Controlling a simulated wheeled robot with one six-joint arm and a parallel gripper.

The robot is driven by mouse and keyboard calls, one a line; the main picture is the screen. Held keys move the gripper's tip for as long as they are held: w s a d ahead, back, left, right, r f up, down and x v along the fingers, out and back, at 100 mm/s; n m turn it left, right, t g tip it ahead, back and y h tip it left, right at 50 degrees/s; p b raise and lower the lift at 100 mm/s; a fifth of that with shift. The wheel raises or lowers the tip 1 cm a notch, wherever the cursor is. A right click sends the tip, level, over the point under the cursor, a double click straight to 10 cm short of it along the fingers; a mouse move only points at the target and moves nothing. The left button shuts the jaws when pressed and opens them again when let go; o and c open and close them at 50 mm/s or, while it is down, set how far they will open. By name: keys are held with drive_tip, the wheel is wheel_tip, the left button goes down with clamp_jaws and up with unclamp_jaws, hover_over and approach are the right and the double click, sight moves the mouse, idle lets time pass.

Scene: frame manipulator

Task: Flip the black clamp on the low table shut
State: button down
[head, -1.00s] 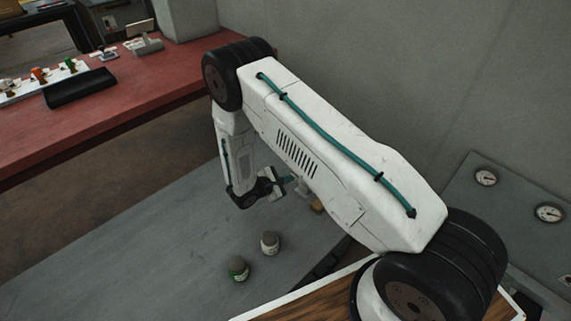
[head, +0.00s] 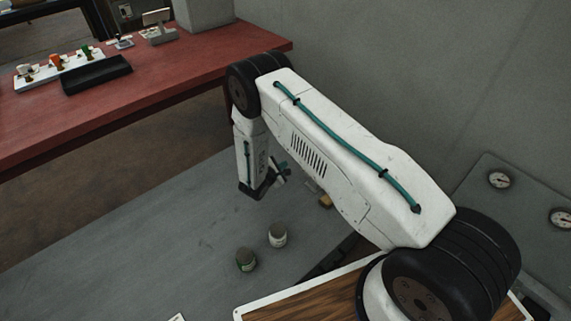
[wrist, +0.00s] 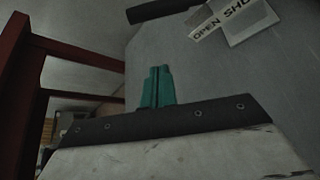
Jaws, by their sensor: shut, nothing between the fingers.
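My gripper shows in the wrist view as two teal fingers (wrist: 157,86) pressed together, with nothing between them. In the head view my gripper (head: 281,170) hangs over the grey low table (head: 150,240), partly hidden by my own arm. A dark bar (wrist: 165,10) shows at the top edge of the wrist view, beyond the fingertips and apart from them; it may be part of the black clamp, but I cannot tell. Signs reading OPEN and SHUT (wrist: 232,20) are to its right. In the head view I cannot make out the clamp; my arm covers that area.
Two small jars, one pale (head: 278,235) and one green-labelled (head: 246,260), stand on the low table. A tan block (head: 325,201) lies close to my arm. A red table (head: 120,100) with a black tray and small items is at upper left. A grey wall is behind.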

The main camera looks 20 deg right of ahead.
drive_tip(key=x, duration=0.8)
drive_tip(key=shift+s+d+r, duration=0.35)
drive_tip(key=shift+s+r, duration=0.2)
drive_tip(key=shift+r, duration=0.25)
drive_tip(key=shift+s+d+r, duration=0.4)
drive_tip(key=shift+s+r, duration=0.1)
drive_tip(key=shift+r, duration=0.3)
drive_tip(key=shift+a, duration=0.15)
